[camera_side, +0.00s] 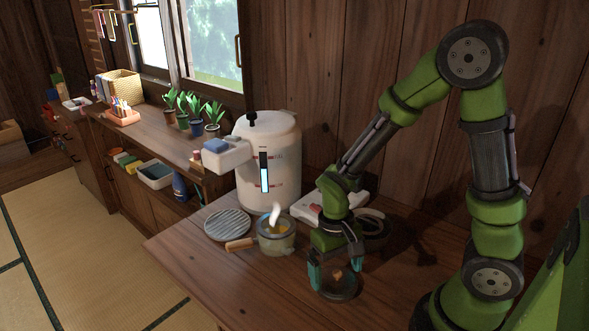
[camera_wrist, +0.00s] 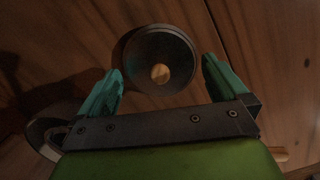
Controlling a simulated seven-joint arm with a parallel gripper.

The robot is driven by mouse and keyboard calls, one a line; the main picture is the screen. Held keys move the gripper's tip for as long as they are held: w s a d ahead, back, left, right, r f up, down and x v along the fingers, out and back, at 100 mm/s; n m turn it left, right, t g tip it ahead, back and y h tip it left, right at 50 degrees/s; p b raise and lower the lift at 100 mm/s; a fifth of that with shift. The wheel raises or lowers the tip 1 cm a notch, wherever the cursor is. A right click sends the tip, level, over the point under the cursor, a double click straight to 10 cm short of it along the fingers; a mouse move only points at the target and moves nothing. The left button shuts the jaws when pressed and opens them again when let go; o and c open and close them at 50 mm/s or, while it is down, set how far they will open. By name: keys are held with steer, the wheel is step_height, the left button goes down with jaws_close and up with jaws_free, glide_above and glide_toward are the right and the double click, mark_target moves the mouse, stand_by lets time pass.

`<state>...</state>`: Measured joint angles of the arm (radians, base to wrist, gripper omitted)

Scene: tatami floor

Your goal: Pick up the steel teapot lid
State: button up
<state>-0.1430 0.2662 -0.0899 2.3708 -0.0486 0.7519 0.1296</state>
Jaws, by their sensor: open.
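The lid (camera_side: 345,292) is a dark round disc with a small tan knob, lying flat on the wooden counter at its front right. In the wrist view the lid (camera_wrist: 150,45) sits near the top middle, with its knob facing the camera. My gripper (camera_side: 337,271) is open and points down over the lid, its teal fingers on either side of it. In the wrist view my gripper (camera_wrist: 161,68) shows one finger left and one right of the lid, with nothing held. I cannot tell the exact height of the fingertips above the counter.
A steaming pot (camera_side: 276,240) with a wooden handle stands left of my gripper. A round grooved plate (camera_side: 228,224) and a large white water tank (camera_side: 280,150) are behind it. A dark round item (camera_side: 375,222) lies behind my gripper. The counter (camera_side: 410,255) is bare to the right.

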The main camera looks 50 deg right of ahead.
steer(key=shift+s+f, duration=0.1)
steer(key=shift+f, duration=0.8)
steer(key=shift+c, duration=0.2)
steer(key=c, duration=0.6)
steer(key=shift+r, duration=0.1)
